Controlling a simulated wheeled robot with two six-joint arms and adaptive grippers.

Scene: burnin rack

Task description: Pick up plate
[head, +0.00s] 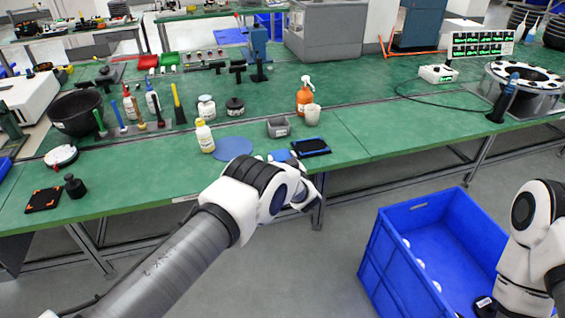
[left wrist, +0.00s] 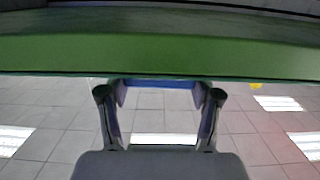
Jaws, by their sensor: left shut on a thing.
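In the head view my left arm reaches to the front edge of the green bench. A small blue flat piece (head: 281,155), seemingly the plate, shows just past my left gripper (head: 280,160), which is mostly hidden behind my wrist. In the left wrist view the two fingers of my left gripper (left wrist: 159,94) stand apart, with a blue strip (left wrist: 160,83) spanning between their tips. They are shut on this blue piece, close to the bench edge. The rest of its shape is hidden. My right arm shows at the right of the head view; its gripper cannot be made out.
A blue disc (head: 232,148), a yellow-capped bottle (head: 205,138), a grey bin (head: 278,128) and a black tray with blue edges (head: 311,147) are near the blue piece on the bench (head: 375,135). A large blue crate (head: 372,255) with several items stands on the floor at right.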

